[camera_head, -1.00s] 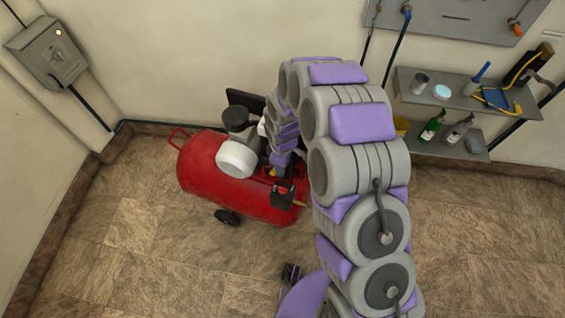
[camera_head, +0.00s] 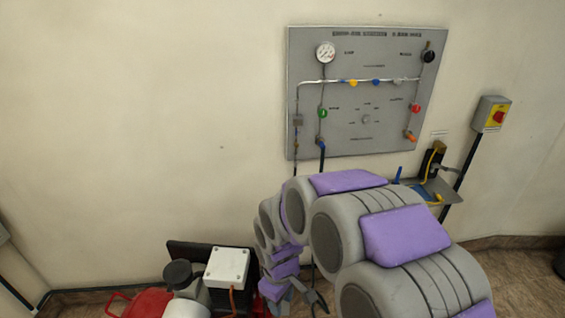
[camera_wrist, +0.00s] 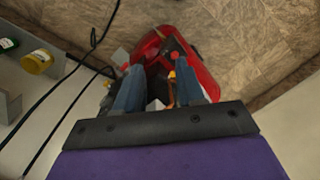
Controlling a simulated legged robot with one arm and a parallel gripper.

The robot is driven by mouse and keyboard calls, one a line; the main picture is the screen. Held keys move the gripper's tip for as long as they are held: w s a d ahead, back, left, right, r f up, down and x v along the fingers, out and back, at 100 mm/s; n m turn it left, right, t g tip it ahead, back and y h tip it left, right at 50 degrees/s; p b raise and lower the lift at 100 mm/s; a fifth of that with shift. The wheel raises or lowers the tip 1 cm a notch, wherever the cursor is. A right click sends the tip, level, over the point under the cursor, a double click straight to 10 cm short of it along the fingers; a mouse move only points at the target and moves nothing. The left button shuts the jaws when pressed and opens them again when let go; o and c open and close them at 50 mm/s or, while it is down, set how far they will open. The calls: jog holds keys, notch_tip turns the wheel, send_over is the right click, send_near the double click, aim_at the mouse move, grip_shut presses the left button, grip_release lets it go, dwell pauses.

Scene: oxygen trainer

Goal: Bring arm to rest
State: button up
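My arm, grey with purple pads, curves up from the lower right in the head view. It bends down at the back beside the compressor. My gripper (camera_head: 312,299) hangs at the arm's far end, near the lower edge. In the wrist view my gripper (camera_wrist: 158,68) points down, its two blue-grey fingers apart with nothing held between them. Below it is the red compressor (camera_wrist: 203,80), with a red knob and an orange cable visible. I cannot tell the exact gap between the fingers and the compressor.
The compressor's red tank (camera_head: 143,303) and a white box (camera_head: 227,267) are at lower left.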

jog(key=s+d+r+m, duration=0.5)
jog(key=s+d+r, duration=0.1)
jog(key=s, duration=0.5)
jog(key=s+d+r+m+g, duration=0.1)
jog(key=s+d+r+m, duration=0.5)
jog(key=s, duration=0.6)
jog(key=shift+d+r, duration=0.55)
jog(key=shift+d, duration=0.6)
